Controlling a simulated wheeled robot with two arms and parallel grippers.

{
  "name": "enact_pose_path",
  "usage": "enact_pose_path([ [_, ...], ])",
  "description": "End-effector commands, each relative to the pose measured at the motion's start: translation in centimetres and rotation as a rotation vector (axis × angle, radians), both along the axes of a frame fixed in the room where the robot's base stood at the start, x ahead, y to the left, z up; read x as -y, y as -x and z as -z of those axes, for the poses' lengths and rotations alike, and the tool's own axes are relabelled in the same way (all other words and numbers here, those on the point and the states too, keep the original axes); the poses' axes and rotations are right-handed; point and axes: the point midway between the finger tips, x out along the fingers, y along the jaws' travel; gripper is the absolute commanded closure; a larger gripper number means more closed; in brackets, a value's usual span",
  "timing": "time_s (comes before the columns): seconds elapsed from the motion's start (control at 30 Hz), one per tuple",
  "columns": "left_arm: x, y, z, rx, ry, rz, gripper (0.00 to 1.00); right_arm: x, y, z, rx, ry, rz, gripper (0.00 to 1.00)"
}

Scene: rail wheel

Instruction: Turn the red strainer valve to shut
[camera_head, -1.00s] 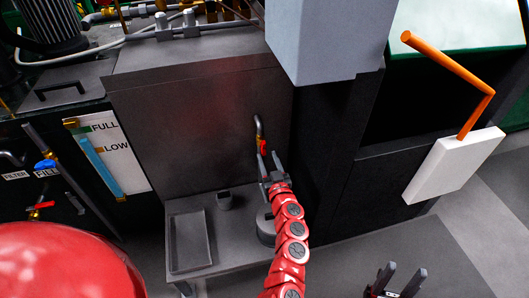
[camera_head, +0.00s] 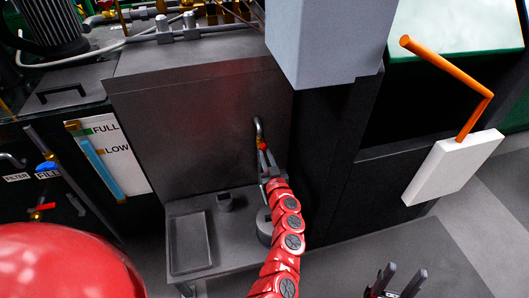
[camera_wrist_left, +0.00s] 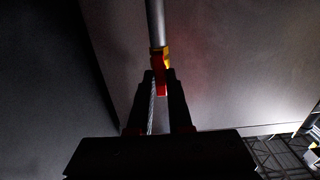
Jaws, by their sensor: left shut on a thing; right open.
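The red strainer valve (camera_head: 262,146) is a small red handle on a brass fitting below a bent metal pipe, on the grey metal panel. In the left wrist view the red handle (camera_wrist_left: 161,80) hangs below the yellow brass body and the grey pipe. My left gripper (camera_head: 264,160) is shut on the red handle, with a finger on each side of it. The fingers hide part of the handle. My right gripper (camera_head: 397,283) is open and empty at the bottom of the head view, well away from the valve.
Below the valve is a grey shelf with a shallow tray (camera_head: 190,270) and a round grey can (camera_head: 265,226). A grey box (camera_head: 325,40) overhangs at upper right. Another red-handled valve (camera_head: 42,208) is at far left. A white block (camera_head: 453,175) with an orange bar stands right.

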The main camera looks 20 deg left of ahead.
Motion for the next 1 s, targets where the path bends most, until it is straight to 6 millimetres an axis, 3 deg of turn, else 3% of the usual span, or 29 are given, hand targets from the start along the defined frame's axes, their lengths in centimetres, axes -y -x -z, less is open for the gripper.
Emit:
enact_pose_path([
  [0.27, 0.0, 0.0, -0.1, -0.004, -0.006, 0.000, 1.00, 0.0, 0.0, -0.3, 0.000, 0.000, 0.000, 0.50],
  [1.0, 0.1, 0.0, -0.2, -0.106, -0.153, 0.004, 1.00, 0.0, 0.0, -4.9, 0.000, 0.000, 0.000, 0.50],
])
